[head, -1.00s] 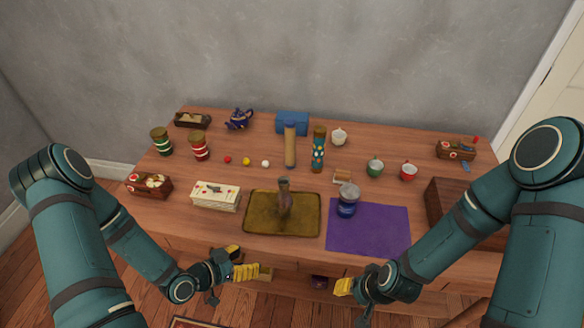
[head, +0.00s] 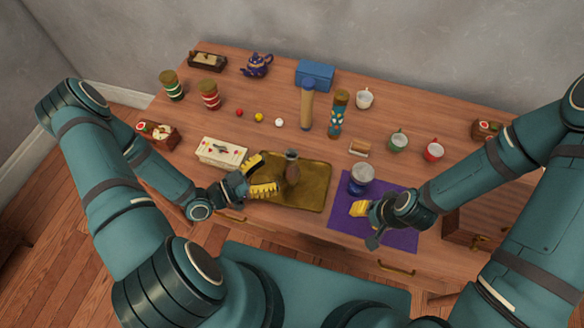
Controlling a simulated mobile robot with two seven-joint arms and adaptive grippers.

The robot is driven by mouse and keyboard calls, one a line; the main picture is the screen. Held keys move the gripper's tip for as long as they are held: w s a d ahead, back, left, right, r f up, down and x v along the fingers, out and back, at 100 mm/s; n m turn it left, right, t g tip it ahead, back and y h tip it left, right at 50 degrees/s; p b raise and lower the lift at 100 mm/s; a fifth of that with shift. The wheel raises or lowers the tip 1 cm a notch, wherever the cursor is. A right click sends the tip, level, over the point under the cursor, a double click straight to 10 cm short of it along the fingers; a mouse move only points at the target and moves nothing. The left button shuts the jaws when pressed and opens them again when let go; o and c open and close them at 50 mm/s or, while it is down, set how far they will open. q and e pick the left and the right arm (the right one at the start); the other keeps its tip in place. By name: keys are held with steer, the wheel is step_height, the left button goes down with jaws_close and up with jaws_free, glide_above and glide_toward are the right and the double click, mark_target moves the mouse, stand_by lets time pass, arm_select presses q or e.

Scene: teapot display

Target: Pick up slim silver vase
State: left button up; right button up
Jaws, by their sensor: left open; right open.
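The slim silver vase (head: 291,166) stands upright on the gold-brown tray (head: 316,196) in the head view. It looks dull and brownish, with a narrow neck and a wider body. My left gripper (head: 265,174) is open over the tray's left edge, its yellow fingers pointing toward the vase. It appears just left of the vase, with nothing between the fingers. My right gripper (head: 361,208) is over the purple cloth (head: 400,235), near a blue and silver pot (head: 361,178). It holds nothing that I can see.
A white card box (head: 221,152) stands left of the tray. Behind the tray are a tall tan cylinder (head: 307,106) and a patterned blue cylinder (head: 338,114). Cups, small balls and a blue teapot (head: 257,66) stand further back. A wooden chest (head: 468,228) is at the right.

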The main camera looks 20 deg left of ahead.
mark_target(287, 164)
arm_select(q)
steer(key=x, duration=0.7)
steer(key=shift+w+d+r, duration=0.1)
steer(key=shift+d+r, duration=0.05)
steer(key=shift+r, duration=0.2)
jaws_close()
